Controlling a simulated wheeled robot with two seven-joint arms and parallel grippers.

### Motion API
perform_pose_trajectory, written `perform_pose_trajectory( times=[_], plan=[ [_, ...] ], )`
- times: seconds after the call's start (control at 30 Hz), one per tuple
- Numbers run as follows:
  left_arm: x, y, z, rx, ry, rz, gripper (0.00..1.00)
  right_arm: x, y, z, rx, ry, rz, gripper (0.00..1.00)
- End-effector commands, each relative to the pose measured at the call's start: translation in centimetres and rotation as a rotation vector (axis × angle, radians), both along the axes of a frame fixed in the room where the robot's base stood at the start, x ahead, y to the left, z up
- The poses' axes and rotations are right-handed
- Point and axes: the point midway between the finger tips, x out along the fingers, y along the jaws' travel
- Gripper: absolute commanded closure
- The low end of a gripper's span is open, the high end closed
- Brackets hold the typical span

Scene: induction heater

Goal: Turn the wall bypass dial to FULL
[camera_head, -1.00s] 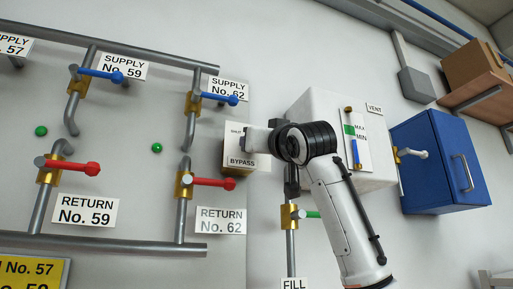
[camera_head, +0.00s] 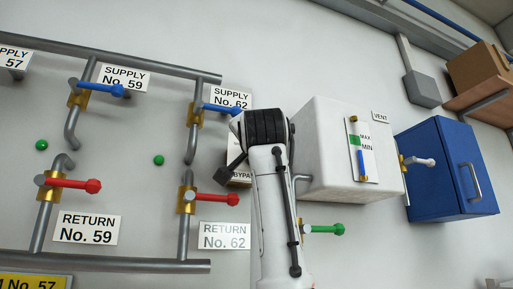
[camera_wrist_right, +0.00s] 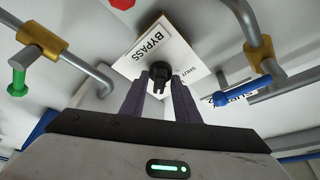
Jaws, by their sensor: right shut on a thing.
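The bypass dial is a small black knob (camera_wrist_right: 160,70) on a pale plate marked BYPASS (camera_wrist_right: 153,46) in the right wrist view. My right gripper (camera_wrist_right: 161,84) has its two dark purple fingers on either side of the knob and is shut on it. "SHUT" can be read on the plate; the FULL mark cannot be made out, so the dial's setting is unclear. In the head view my right wrist hides most of the bypass box (camera_head: 241,176) and the knob. My left gripper is not in view.
A blue supply No. 62 handle (camera_head: 222,107) and a red return handle (camera_head: 217,200) are close left of my right arm. A white tank (camera_head: 325,150) and a green-handled valve (camera_head: 325,229) are close to its right. A blue cabinet (camera_head: 440,170) stands farther right.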

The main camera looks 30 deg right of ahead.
Motion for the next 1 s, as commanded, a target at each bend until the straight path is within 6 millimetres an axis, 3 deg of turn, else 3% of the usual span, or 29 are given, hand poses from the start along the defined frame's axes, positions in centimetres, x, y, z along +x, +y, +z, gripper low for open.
perform_pose_trajectory(
  times=[0.13,0.5,1.0],
  plan=[
    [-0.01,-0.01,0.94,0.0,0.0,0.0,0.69,-0.13,0.19,0.64,0.134,-0.038,0.002,0.94],
    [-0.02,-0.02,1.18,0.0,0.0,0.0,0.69,-0.18,0.15,0.78,0.445,-0.116,0.001,0.94],
    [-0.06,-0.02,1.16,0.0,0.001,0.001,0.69,-0.16,0.06,0.9,0.656,-0.167,-0.001,0.94]
  ],
)
